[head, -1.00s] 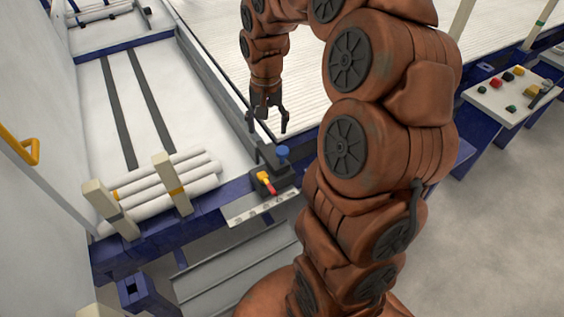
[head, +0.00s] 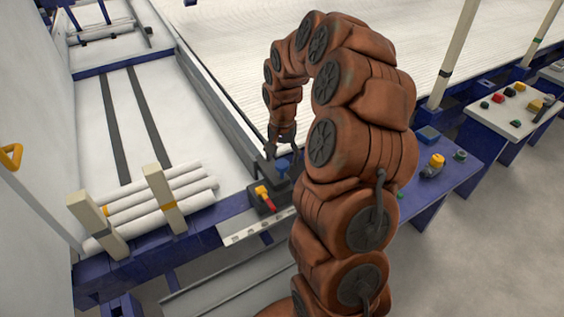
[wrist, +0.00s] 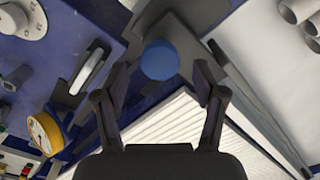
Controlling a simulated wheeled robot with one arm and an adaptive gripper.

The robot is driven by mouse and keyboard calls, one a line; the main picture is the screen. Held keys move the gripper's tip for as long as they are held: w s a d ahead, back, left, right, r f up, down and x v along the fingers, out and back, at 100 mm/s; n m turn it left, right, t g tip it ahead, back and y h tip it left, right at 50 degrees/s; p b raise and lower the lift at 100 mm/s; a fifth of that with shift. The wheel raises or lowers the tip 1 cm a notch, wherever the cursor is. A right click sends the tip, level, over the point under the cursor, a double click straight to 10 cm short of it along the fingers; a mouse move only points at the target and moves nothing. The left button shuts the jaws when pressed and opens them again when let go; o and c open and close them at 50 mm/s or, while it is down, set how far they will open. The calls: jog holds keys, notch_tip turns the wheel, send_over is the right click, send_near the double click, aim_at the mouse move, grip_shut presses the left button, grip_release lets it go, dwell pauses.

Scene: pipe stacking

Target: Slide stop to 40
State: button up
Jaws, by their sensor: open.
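The stop (head: 257,200) is a dark block on the blue frame, with a blue knob (head: 283,166) on top and a yellow and red lever (head: 265,195) at its front. A pale scale strip (head: 250,230) lies beside it; its marks are too small to read. My gripper (head: 283,150) is open, right by the blue knob and partly hiding it. In the wrist view, the blue knob (wrist: 160,60) sits between and just beyond the open fingertips (wrist: 161,72). I cannot tell whether they touch it.
White pipes (head: 155,200) lie stacked between cream posts at left. A panel with knobs and buttons (head: 440,175) stands right of my arm, another (head: 510,108) behind it. The white bed (head: 90,120) behind the pipes is clear.

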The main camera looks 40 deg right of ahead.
jog(key=shift+f, duration=0.95)
grip_shut()
